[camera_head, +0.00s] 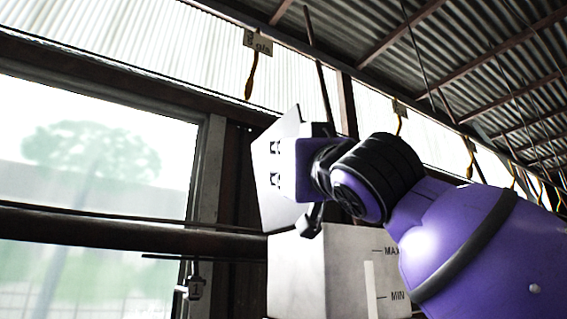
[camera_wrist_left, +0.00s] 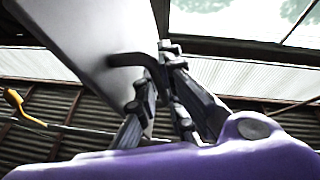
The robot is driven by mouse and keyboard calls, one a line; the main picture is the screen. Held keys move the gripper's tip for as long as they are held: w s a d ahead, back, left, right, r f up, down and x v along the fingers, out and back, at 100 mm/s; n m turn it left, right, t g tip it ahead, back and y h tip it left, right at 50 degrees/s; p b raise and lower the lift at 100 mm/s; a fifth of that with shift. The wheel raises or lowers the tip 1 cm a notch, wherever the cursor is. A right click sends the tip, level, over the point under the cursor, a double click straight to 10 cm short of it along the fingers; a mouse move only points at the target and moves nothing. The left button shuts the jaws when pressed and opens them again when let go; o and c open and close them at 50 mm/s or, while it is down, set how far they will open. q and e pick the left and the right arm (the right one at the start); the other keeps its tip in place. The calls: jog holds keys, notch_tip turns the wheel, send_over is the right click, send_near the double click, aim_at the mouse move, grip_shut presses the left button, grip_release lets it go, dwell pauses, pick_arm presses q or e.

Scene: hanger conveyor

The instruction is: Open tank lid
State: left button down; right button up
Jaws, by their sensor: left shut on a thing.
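The white tank (camera_head: 335,265), with MAX and MIN marks, stands at the lower middle of the head view. Its white lid (camera_head: 267,190) is raised and steeply tilted above the tank's left side. The lid also fills the upper left of the left wrist view (camera_wrist_left: 95,35). A dark bent handle (camera_wrist_left: 128,59) sticks out from the lid. My left gripper (camera_wrist_left: 157,75) is shut on this handle, with dark fingers either side of it. In the head view my left gripper (camera_head: 310,220) is partly hidden behind my purple wrist. My right gripper is out of view.
A large window (camera_head: 95,170) is at the left, crossed by a dark horizontal beam (camera_head: 120,230). Yellow hooks (camera_head: 250,82) with tags hang from above along a line. A sloping corrugated roof (camera_head: 450,50) is overhead.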

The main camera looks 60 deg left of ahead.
pick_arm(q)
jog(key=c, duration=2.2)
grip_release()
jog(key=shift+o, duration=0.2)
jog(key=v, duration=1.2)
jog(key=shift+f, duration=0.1)
